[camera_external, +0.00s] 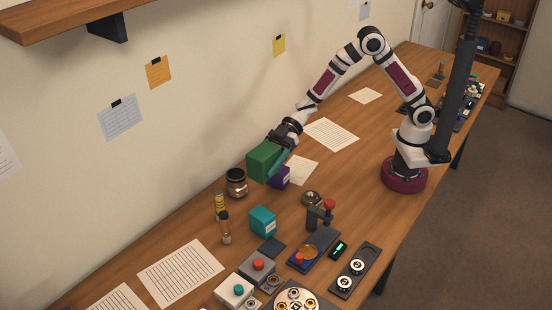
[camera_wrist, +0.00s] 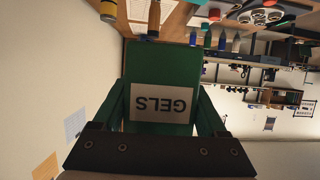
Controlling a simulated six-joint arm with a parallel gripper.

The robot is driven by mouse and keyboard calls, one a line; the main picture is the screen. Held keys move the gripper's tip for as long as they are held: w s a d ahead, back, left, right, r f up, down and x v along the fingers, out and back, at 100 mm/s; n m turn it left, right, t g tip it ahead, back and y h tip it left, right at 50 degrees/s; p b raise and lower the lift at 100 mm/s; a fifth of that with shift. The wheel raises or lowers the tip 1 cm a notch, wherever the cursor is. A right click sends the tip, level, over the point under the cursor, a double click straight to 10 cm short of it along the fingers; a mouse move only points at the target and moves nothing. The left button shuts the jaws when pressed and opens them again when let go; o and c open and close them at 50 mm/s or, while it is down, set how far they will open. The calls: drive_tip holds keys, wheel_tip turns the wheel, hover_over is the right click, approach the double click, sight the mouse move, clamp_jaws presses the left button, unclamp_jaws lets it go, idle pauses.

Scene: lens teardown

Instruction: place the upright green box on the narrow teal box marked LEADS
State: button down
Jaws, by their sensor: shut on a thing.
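The green box (camera_external: 263,161) is in my gripper (camera_external: 277,152), off the table near the wall. In the wrist view the green box (camera_wrist: 165,65) fills the middle, between the two fingers of my gripper (camera_wrist: 163,100), with a white label reading GELS upside down. A small teal box (camera_external: 263,221) with a white label stands on the table, below and apart from the green box in the external view. Its lettering is too small to read.
A purple box (camera_external: 279,177) stands just below the green box in the picture. A dark jar (camera_external: 236,183), a yellow bottle (camera_external: 219,206) and a brush-like tool (camera_external: 225,228) stand left of the teal box. A red-knobbed stand (camera_external: 321,213) is to its right.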

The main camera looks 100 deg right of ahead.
drive_tip(key=a+f, duration=0.1)
drive_tip(key=a, duration=0.1)
drive_tip(key=w+a+f, duration=0.1)
drive_tip(key=a, duration=0.1)
drive_tip(key=a+f, duration=0.2)
drive_tip(key=shift+w+a, duration=0.2)
drive_tip(key=shift+a, duration=0.05)
drive_tip(key=f, duration=0.4)
drive_tip(key=shift+a, duration=0.25)
drive_tip(key=shift+f, duration=0.15)
drive_tip(key=shift+f, duration=0.1)
drive_tip(key=shift+f, duration=0.4)
unclamp_jaws()
